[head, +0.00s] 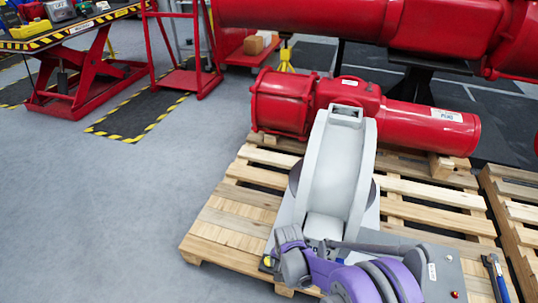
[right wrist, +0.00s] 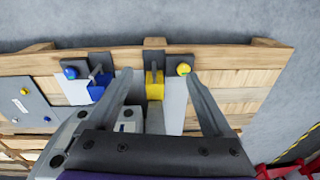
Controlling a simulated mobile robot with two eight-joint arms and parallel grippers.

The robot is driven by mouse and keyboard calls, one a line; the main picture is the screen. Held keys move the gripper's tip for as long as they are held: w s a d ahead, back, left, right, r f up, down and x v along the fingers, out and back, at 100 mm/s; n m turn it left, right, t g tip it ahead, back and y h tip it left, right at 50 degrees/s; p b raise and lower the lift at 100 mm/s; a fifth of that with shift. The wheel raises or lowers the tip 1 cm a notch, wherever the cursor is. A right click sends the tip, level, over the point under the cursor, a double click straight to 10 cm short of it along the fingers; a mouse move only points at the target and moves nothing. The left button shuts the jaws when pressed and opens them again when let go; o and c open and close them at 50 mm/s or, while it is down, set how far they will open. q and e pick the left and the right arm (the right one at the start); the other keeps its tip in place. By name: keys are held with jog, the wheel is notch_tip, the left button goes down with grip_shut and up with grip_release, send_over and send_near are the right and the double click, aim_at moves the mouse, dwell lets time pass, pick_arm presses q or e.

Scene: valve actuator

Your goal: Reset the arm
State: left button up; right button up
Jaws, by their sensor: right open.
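My right gripper (right wrist: 162,88) is open in the right wrist view, with its two grey fingers spread wide. A yellow block (right wrist: 154,85) shows in the gap between the fingers, beyond a wooden slatted surface's near parts. I see no object held. Just outside the left finger is a blue block (right wrist: 97,87). A round blue knob (right wrist: 71,73) and a round yellow knob (right wrist: 183,69) sit on dark brackets by these blocks. In the head view a purple and grey arm of mine (head: 350,277) is folded at the bottom; no fingertips show there. My left gripper is not in view.
A red cylindrical valve actuator (head: 360,112) lies across the wooden pallet (head: 225,235). A larger red pipe (head: 330,18) lies behind. A second pallet (head: 515,205) stands at right. A red lift table (head: 75,85) and red cart (head: 190,80) stand at back left. Grey floor (head: 110,200) is clear at left.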

jog(key=s+d+r+n, duration=0.1)
jog(key=s+d+r, duration=0.1)
jog(key=r, duration=0.3)
jog(key=s+d+r, duration=0.2)
jog(key=d+r, duration=0.1)
jog(key=r, duration=0.3)
jog(key=s+d+r+n+t, duration=0.2)
jog(key=s+d+r, duration=0.2)
jog(key=s, duration=0.6)
jog(key=s+d+r+n+t, duration=0.15)
jog(key=s+d+r, duration=0.3)
jog(key=s, duration=0.55)
pick_arm(q)
notch_tip(320, 180, up, 26)
jog(key=w+t+p, duration=0.1)
jog(key=p, duration=2.2)
jog(key=shift+r, duration=0.15)
pick_arm(e)
notch_tip(320, 180, up, 27)
jog(key=w, duration=0.1)
jog(key=shift+w+a+f+t, duration=0.15)
jog(key=shift+w+a+t, duration=0.1)
jog(key=shift+a+t, duration=0.15)
